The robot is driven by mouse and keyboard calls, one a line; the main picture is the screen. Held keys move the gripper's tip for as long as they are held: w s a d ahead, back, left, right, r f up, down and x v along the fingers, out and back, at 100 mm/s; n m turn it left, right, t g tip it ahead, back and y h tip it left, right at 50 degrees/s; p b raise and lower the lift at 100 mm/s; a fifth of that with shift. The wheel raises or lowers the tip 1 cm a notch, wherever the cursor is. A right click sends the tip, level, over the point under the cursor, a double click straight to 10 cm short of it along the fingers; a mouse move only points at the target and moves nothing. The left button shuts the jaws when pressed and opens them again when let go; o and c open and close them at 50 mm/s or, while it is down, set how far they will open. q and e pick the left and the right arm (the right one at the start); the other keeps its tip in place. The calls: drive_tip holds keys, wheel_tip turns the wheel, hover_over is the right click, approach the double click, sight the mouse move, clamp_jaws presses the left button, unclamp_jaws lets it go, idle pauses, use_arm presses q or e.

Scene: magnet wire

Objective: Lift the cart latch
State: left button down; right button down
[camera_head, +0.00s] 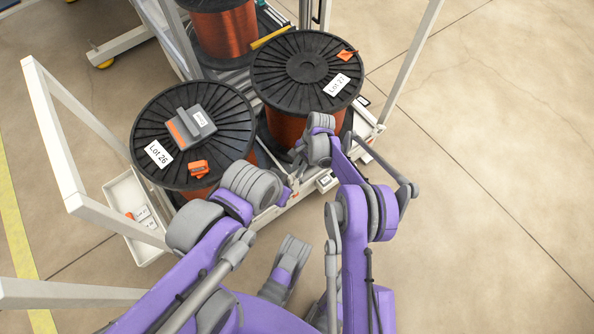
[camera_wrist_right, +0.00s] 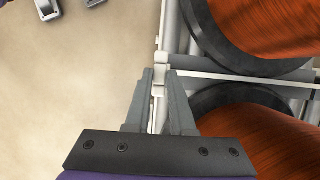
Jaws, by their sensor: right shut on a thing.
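The cart (camera_head: 262,216) stands in the upper middle of the head view, with its white frame facing me. Its small white latch (camera_wrist_right: 161,60) sits on the front rail, beside the gap between two wire reels in the right wrist view. My right gripper (camera_wrist_right: 159,79) points along the rail and is shut on the latch, with a grey finger on either side. In the head view my arms largely hide the latch and this grip. My left gripper (camera_head: 293,249) is lower, over the floor and apart from the cart; its finger gap is unclear.
Black-flanged copper reels marked Lot 26 (camera_head: 178,110) and Lot 27 (camera_head: 289,70) stand on the cart. A grey device (camera_head: 190,126) and an orange clip (camera_head: 198,168) lie on Lot 26. A white side tray (camera_head: 128,190) is at left. The floor at right is clear.

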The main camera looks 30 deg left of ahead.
drive_tip(key=c, duration=0.8)
unclamp_jaws()
drive_tip(key=shift+r, duration=0.1)
drive_tip(key=shift+o, duration=0.2)
drive_tip(key=p+v, duration=0.2)
drive_tip(key=v, duration=0.8)
drive_tip(key=shift+w+r, duration=0.2)
drive_tip(key=shift+r, duration=0.15)
drive_tip(key=shift+d, duration=0.1)
